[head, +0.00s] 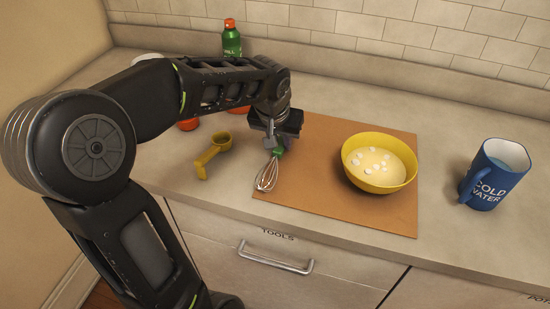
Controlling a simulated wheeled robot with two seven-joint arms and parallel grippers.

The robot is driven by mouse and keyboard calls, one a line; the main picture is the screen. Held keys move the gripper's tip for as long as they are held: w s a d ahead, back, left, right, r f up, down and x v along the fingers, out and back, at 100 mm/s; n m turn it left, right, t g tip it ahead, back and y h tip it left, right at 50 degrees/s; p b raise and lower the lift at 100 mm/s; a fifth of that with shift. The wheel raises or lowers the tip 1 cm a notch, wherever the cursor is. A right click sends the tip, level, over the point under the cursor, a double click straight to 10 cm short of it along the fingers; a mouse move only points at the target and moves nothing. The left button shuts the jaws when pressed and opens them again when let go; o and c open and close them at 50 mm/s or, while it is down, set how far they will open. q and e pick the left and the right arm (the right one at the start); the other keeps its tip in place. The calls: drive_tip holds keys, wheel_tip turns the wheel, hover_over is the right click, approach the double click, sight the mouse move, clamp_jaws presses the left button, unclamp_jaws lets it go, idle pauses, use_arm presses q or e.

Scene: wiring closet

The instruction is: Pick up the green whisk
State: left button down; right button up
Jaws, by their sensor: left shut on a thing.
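The green whisk (267,176) has a green handle and silver wires. Its wire end points down toward the front at the left edge of the brown board. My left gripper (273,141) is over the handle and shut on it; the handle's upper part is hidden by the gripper. I cannot tell whether the wires touch the surface. My right gripper is not in view.
A yellow bowl (408,180) of pale batter stands on the brown board (330,214). A blue mug (491,176) is at the right. A yellow scoop (209,156) lies left of the whisk. A green bottle (231,41) stands behind my arm. The front right counter is clear.

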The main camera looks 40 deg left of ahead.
sight(281, 143)
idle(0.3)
use_arm(q)
wheel_tip(281, 143, up, 10)
idle(0.5)
idle(0.5)
